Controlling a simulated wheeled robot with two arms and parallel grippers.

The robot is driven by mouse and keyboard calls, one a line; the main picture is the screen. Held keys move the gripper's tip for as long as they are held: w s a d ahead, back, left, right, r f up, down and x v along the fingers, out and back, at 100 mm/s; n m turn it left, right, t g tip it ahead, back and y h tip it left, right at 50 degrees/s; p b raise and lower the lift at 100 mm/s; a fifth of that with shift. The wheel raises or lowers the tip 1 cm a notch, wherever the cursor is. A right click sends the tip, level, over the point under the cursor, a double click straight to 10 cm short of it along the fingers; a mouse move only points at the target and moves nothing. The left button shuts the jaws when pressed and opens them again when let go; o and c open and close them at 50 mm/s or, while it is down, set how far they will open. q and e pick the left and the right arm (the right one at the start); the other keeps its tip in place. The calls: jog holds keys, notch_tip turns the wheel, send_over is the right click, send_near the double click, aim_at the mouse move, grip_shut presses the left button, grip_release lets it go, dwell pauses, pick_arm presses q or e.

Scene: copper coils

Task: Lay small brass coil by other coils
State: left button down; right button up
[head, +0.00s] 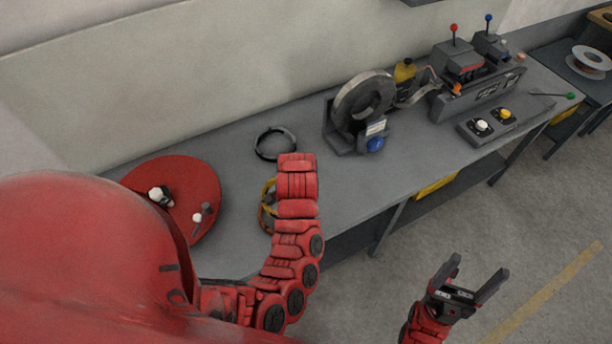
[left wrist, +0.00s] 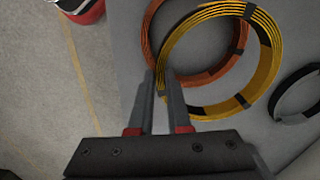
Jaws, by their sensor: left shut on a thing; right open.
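My left gripper (left wrist: 160,82) is shut on the rim of the small brass coil (left wrist: 172,62), a yellow ring with dark bands. An orange copper coil (left wrist: 149,42) lies beside and partly under it in the left wrist view; I cannot tell if they touch. In the head view my left arm hides the left gripper and most of both coils, with a bit of the brass coil (head: 267,188) showing. A black coil (head: 259,146) lies flat behind them, and also shows in the left wrist view (left wrist: 279,103). My right gripper (head: 480,268) is open and empty, beyond the table's front edge.
On the grey table (head: 235,165) a red disc (head: 205,180) with small knobs lies to the left. A grey reel machine (head: 362,100) stands right of the black coil. A button box (head: 490,125) and lever unit (head: 478,75) are further right.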

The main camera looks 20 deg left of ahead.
pick_arm(q)
jog(key=w+b, duration=0.2)
jog(key=w, duration=0.1)
jog(key=w+f+b, duration=0.1)
jog(key=w+b, duration=0.2)
jog(key=w, duration=0.1)
jog(key=w+f+b, duration=0.1)
jog(key=w+b, duration=0.1)
jog(key=w, duration=0.2)
jog(key=shift+w+a+b, duration=0.1)
jog(key=shift+b, duration=0.2)
jog(key=shift+w+r, duration=0.15)
jog(key=shift+w, duration=0.4)
jog(key=shift+w+r, duration=0.15)
jog(key=shift+w, duration=0.7)
jog(key=shift+f, duration=0.15)
notch_tip(320, 180, down, 3)
jog(key=shift+r+p, duration=0.2)
jog(key=shift+p, duration=0.85)
jog(key=shift+f, duration=0.3)
